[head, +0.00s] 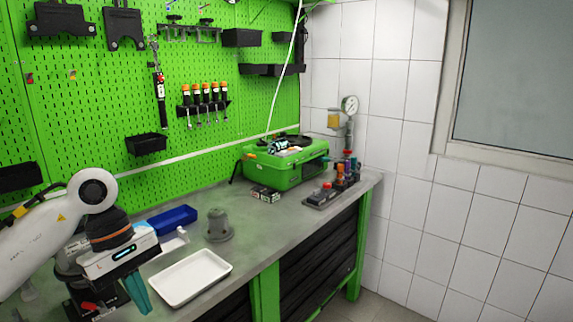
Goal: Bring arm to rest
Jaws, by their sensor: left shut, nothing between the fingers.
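My left arm comes in from the left edge of the head view, its white forearm raised over the near left part of the workbench (255,217). My left gripper (141,299) points downward near the left end of the white tray (191,278). Its teal fingers are shut, with nothing seen between them. The arm hides part of the bench behind it. My right arm and gripper do not show.
A blue bin (171,219) and a grey pump part (218,226) stand behind the tray. A green case (285,165) and a small tool rack (332,187) sit at the far end. A green pegboard (220,70) walls the back.

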